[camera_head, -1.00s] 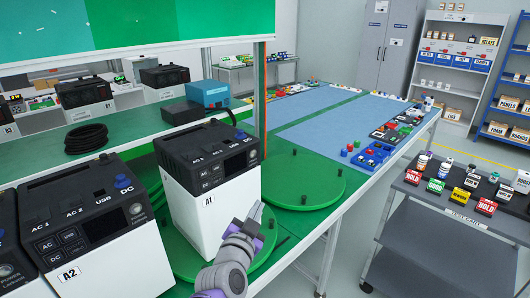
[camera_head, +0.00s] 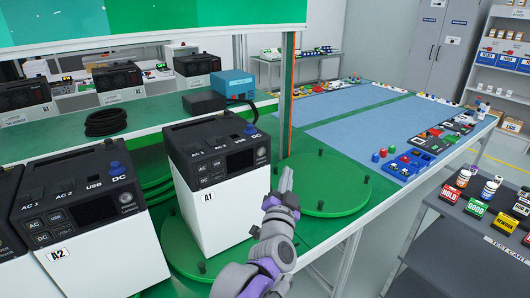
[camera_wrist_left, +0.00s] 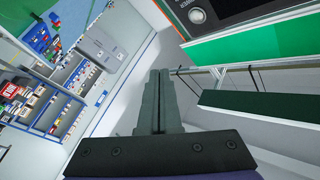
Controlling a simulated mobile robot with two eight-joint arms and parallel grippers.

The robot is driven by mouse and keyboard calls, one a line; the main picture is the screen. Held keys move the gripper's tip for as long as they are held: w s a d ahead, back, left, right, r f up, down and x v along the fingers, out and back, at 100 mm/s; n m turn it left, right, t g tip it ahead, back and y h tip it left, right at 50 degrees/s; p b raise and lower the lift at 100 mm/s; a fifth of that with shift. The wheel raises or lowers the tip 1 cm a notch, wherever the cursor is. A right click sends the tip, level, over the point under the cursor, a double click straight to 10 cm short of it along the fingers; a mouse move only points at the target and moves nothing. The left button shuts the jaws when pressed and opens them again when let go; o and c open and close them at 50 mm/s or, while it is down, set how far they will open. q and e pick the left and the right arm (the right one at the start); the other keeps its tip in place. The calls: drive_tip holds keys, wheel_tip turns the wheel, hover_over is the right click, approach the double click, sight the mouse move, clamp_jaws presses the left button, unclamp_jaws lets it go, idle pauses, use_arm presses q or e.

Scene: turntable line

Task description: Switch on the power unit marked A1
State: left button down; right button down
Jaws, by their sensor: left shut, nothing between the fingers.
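The power unit marked A1 (camera_head: 225,205) is a white box with a black top and black control panel, upright on a green turntable (camera_head: 178,258). Its panel has AC and DC buttons, a small screen and a round button (camera_head: 261,152) near the right end. My left gripper (camera_head: 286,178) is shut and empty, just right of A1's panel in the picture and apart from it. In the left wrist view the shut fingers (camera_wrist_left: 158,100) point up the picture, and a black panel with a round grey button (camera_wrist_left: 197,15) shows at top right. My right gripper is out of view.
The unit marked A2 (camera_head: 90,262) stands left of A1, with another cut off beyond it. An empty green turntable (camera_head: 325,200) with dark pegs lies right of A1. A black cable coil (camera_head: 106,122) and a blue box (camera_head: 222,84) lie behind. A test cart (camera_head: 500,240) stands at right.

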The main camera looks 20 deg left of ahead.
sight(267, 149)
use_arm(q)
drive_tip(key=shift+a, duration=0.15)
drive_tip(key=shift+w+a+p, duration=0.3)
drive_tip(key=shift+w+a, duration=0.6)
drive_tip(key=shift+a, duration=0.2)
drive_tip(key=shift+w+a+p, duration=0.3)
drive_tip(key=shift+w+a, duration=0.6)
drive_tip(key=shift+a, duration=0.25)
drive_tip(key=shift+w+a+p, duration=0.3)
drive_tip(key=shift+w+a, duration=0.6)
drive_tip(key=shift+a, duration=0.2)
drive_tip(key=shift+w+a, duration=0.3)
drive_tip(key=shift+w+a, duration=0.2)
drive_tip(key=shift+a, duration=0.1)
idle(0.3)
drive_tip(key=shift+d, duration=0.1)
drive_tip(key=shift+s+d, duration=0.5)
idle(0.3)
